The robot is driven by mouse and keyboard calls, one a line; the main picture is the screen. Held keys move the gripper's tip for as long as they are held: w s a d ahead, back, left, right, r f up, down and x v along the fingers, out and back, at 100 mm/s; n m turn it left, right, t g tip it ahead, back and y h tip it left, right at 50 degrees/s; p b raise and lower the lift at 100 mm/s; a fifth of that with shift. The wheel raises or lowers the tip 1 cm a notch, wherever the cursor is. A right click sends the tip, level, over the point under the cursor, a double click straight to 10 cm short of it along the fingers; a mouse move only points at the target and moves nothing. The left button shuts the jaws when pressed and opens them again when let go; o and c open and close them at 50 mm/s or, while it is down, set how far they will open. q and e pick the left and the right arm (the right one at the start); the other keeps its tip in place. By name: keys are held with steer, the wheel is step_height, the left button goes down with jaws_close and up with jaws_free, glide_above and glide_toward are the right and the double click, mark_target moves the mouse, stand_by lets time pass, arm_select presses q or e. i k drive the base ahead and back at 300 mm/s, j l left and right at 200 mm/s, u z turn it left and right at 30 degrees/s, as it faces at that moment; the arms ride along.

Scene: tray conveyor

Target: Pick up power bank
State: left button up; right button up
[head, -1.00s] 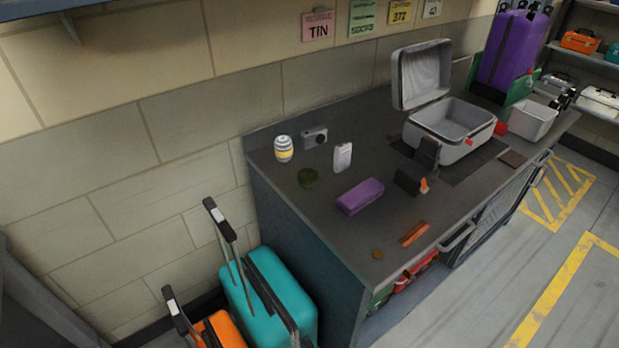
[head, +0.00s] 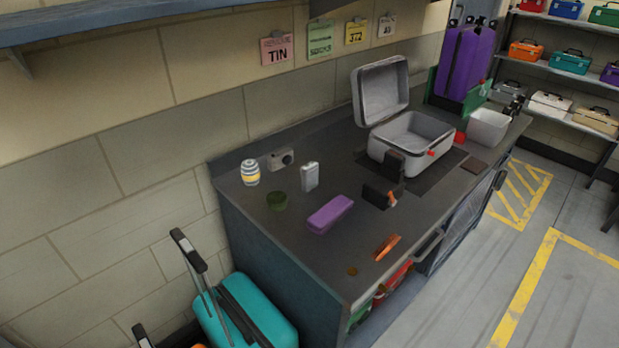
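A small pale grey upright block (head: 310,176), which looks like the power bank, stands on the dark worktop (head: 300,250). Neither of my grippers is in view.
A grey camera (head: 281,159) and a striped jar (head: 250,172) stand near the wall. An open grey case (head: 410,150), black pieces (head: 376,195) and an orange item (head: 387,247) lie rightward. Teal luggage (head: 243,314) stands on the floor left of the worktop.

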mark_target(310, 172)
steer(key=l+u, duration=0.5)
steer(key=l, duration=0.2)
steer(key=l+u, duration=0.45)
steer(key=l, duration=0.3)
steer(key=k+l+u, duration=0.15)
steer(key=l+u, duration=0.35)
steer(key=l, duration=0.15)
